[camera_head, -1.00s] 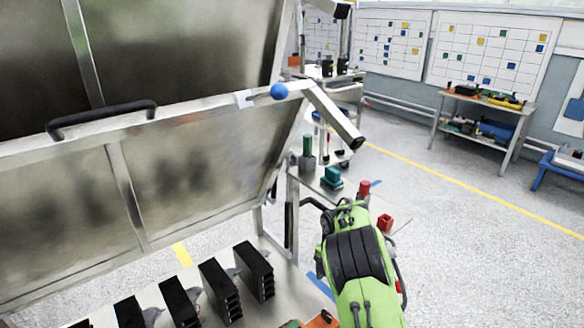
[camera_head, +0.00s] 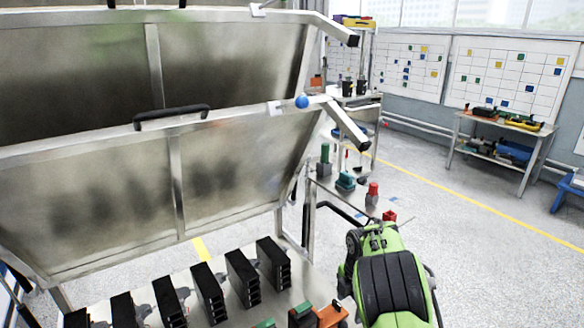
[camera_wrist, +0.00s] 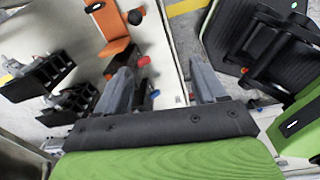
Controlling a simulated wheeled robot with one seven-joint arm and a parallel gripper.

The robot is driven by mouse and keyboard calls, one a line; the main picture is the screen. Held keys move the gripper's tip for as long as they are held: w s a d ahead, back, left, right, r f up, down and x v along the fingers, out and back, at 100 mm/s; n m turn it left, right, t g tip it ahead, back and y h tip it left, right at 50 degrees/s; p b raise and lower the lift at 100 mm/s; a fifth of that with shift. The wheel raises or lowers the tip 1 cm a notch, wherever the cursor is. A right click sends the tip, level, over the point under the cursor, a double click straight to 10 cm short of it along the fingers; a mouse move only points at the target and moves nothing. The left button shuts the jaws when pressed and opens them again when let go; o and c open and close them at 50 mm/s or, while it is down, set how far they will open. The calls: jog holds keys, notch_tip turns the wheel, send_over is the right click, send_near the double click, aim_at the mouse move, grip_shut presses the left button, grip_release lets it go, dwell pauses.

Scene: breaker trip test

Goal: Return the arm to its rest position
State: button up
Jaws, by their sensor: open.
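My green and black arm (camera_head: 392,285) shows at the lower right of the head view, beside the right end of the bench. My gripper (camera_wrist: 163,78) shows in the wrist view with its two grey fingers spread apart. Nothing is held between them. The gripper itself cannot be made out in the head view. In the wrist view the fingers are over the bench's edge, with an orange device (camera_wrist: 108,28) and black modules (camera_wrist: 38,75) to the left.
A side shelf holds green, teal and red pieces (camera_head: 372,193). Open floor (camera_head: 500,235) lies to the right.

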jog(key=s+r+m+t+p, duration=0.1)
jog(key=s+r+m+p, duration=0.1)
jog(key=s+r+m, duration=0.45)
jog(key=s+r+m+t+y+p, duration=0.1)
jog(key=s+r+m+p, duration=0.15)
jog(key=r, duration=0.65)
jog(key=s+r+m+t+p, duration=0.1)
jog(key=s+r+m, duration=0.2)
jog(key=s+r, duration=0.35)
jog(key=s+r+m+t+h+p, duration=0.1)
jog(key=s+r+m+p, duration=0.3)
jog(key=s+m, duration=0.7)
jog(key=s+r+t, duration=0.1)
jog(key=s+r, duration=0.1)
jog(key=s, duration=0.4)
jog(key=shift+r, duration=0.2)
